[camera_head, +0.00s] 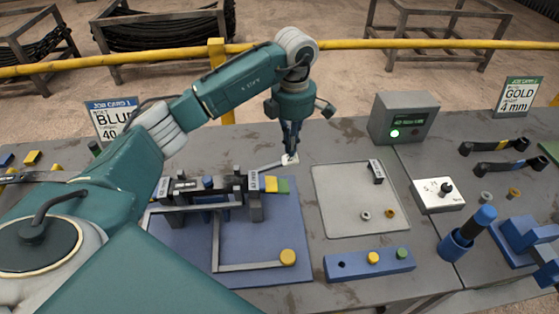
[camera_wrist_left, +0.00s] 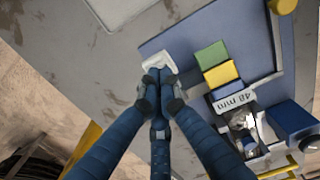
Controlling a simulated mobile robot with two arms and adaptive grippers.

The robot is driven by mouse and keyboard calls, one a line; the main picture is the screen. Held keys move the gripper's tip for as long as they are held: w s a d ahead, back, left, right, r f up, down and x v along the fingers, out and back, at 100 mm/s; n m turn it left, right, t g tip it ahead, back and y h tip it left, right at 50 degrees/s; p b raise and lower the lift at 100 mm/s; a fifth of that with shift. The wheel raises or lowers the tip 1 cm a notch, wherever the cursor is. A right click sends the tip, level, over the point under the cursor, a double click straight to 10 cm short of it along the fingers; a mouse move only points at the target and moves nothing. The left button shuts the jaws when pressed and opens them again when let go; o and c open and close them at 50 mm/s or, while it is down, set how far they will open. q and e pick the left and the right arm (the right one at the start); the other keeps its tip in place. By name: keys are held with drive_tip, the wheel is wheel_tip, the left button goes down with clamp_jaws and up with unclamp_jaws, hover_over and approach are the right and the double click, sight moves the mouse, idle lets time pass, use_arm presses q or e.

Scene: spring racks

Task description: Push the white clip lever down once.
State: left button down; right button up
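The white clip lever (camera_head: 272,166) is a pale arm reaching from the fixture on the blue mat to a white end pad. The pad also shows in the left wrist view (camera_wrist_left: 153,60). My left gripper (camera_head: 290,153) points down at this pad, with its fingertips (camera_wrist_left: 159,75) together at the pad's edge. They look shut; whether they touch the pad from above or only hover over it I cannot tell. The fingertips hide part of the pad. My right gripper is not in view.
The blue mat (camera_head: 265,240) carries the fixture, green and yellow blocks (camera_head: 276,186) and a bar with a yellow knob (camera_head: 288,257). A grey tray (camera_head: 345,215) lies to the right. A grey box with a lit green lamp (camera_head: 404,117) stands behind it.

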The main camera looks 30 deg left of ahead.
sight(291, 159)
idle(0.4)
use_arm(q)
drive_tip(key=shift+f+b, duration=0.8)
drive_tip(key=shift+f, duration=0.2)
drive_tip(key=shift+f+b, duration=1.05)
drive_tip(key=shift+f, duration=0.45)
drive_tip(key=shift+s+f+b, duration=0.1)
drive_tip(key=shift+f+b, duration=0.35)
drive_tip(key=shift+f, duration=0.2)
drive_tip(key=shift+r+p, duration=3.1)
drive_tip(key=shift+r, duration=2)
